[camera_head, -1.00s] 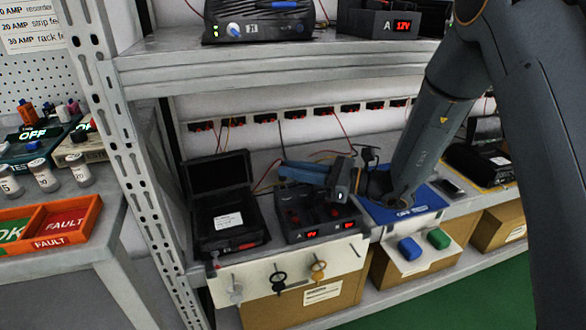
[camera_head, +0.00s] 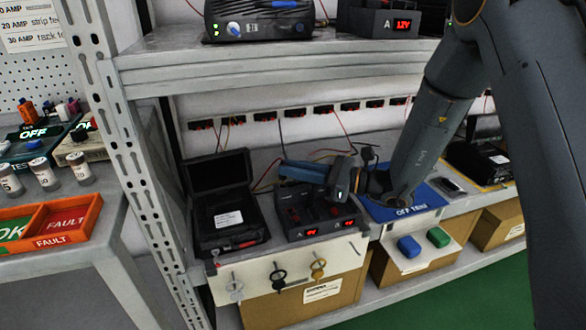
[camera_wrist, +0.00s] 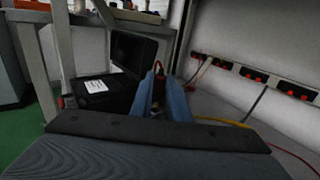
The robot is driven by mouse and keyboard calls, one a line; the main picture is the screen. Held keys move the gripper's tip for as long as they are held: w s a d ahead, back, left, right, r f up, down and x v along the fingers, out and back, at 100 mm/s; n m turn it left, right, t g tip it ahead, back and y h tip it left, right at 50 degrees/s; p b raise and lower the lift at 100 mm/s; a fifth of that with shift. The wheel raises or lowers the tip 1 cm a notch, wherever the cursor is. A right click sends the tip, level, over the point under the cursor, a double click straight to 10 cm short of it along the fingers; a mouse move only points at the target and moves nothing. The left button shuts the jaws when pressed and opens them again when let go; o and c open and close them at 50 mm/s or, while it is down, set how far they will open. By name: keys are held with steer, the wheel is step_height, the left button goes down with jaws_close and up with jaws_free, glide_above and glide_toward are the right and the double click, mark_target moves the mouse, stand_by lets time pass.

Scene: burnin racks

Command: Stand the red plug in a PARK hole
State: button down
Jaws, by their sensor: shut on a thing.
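My gripper (camera_head: 284,168) is level above the shelf, with its blue fingers pointing left, over the back of the black twin-display unit (camera_head: 318,232). In the wrist view my gripper (camera_wrist: 158,78) is shut on the red plug (camera_wrist: 160,78). Only a small dark red part of the plug shows between the fingertips; the rest is hidden. In the head view the fingers hide the plug. The unit's top has dark red parts, partly under my gripper. I cannot read a PARK label or make out a PARK hole.
An open black case (camera_head: 224,218) stands left of the unit. A blue OFF TEST mat (camera_head: 408,208) lies to the right. Several red sockets line the back wall, with loose wires. The upper shelf (camera_head: 270,68) and the left rack post (camera_head: 128,150) bound the space.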

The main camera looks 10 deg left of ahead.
steer(key=shift+f, duration=1.25)
stand_by(1.2)
steer(key=c, duration=1.2)
jaws_free()
steer(key=shift+r+p, duration=1.8)
steer(key=shift+r, duration=0.95)
